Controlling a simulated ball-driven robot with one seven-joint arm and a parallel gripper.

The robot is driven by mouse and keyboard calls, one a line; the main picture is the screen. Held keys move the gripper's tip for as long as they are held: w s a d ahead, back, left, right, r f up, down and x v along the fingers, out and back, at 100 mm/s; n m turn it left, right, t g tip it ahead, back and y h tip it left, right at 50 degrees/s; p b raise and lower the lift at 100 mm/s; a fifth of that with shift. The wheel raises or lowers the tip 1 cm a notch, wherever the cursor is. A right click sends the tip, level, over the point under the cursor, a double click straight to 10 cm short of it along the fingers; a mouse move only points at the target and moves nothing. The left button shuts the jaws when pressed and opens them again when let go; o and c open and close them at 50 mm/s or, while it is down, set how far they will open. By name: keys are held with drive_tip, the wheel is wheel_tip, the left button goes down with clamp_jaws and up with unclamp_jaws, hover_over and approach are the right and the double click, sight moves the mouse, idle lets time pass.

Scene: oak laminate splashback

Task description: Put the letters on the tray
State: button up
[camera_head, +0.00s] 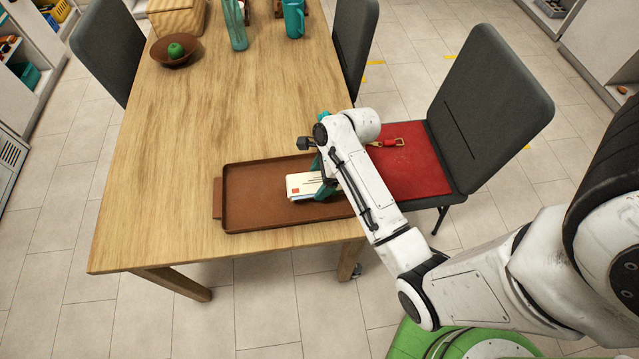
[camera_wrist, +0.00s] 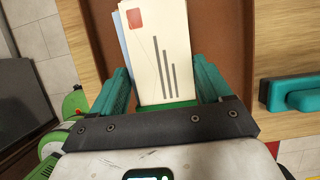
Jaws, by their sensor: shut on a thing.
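The letters (camera_head: 301,185) are a small stack of cream and pale blue envelopes with a red stamp mark. They are over the brown tray (camera_head: 257,211), near its middle; I cannot tell if they touch its floor. My gripper (camera_head: 321,186) is shut on the letters at their right end. In the wrist view the letters (camera_wrist: 157,50) stick out from between the teal fingers of my gripper (camera_wrist: 165,92), with the tray (camera_wrist: 213,30) behind them. My arm hides the right end of the tray in the head view.
A brown bowl (camera_head: 166,54) with a green apple (camera_head: 176,50), a glass vase (camera_head: 235,25), a teal mug (camera_head: 293,18) and a wicker basket (camera_head: 176,17) stand at the table's far end. The table's middle (camera_head: 225,110) is clear. Grey chairs (camera_head: 490,100) flank the table.

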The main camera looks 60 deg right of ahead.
sight(319, 185)
drive_tip(key=shift+w+f, duration=0.1)
drive_tip(key=shift+f, duration=1.45)
drive_tip(key=o, duration=1)
drive_tip(key=shift+f, duration=0.1)
